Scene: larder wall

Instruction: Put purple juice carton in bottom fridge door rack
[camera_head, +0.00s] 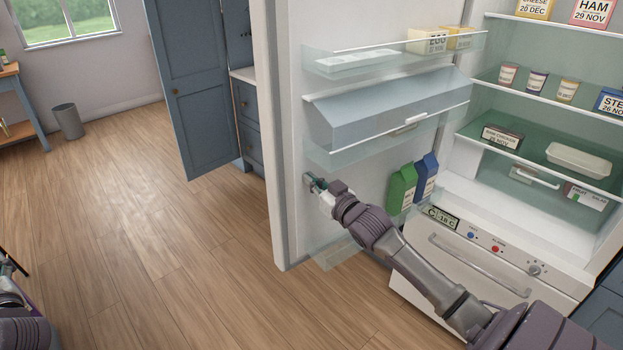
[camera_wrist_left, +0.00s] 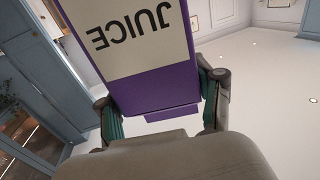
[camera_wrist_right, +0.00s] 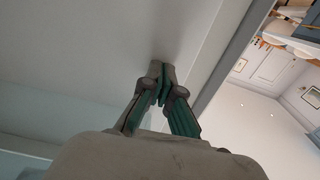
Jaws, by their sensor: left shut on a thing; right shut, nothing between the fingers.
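The purple juice carton (camera_wrist_left: 150,60) fills the upper middle of the left wrist view, with a white label reading JUICE upside down. My left gripper (camera_wrist_left: 162,112) is shut on it, one finger on each side. In the head view only part of my left arm shows at the lower left edge. The bottom fridge door rack (camera_head: 335,252) is clear plastic low on the open door, partly hidden by my right arm. My right gripper (camera_head: 316,184) is at the inner face of the door, above that rack. It is shut and empty; its fingertips (camera_wrist_right: 161,85) meet in the right wrist view.
A green carton (camera_head: 401,189) and a blue carton (camera_head: 425,177) stand at the right end of the bottom rack. Above are a lidded door compartment (camera_head: 390,110) and a top rack. The fridge door (camera_head: 276,130) stands open. The floor (camera_head: 130,240) at left is clear.

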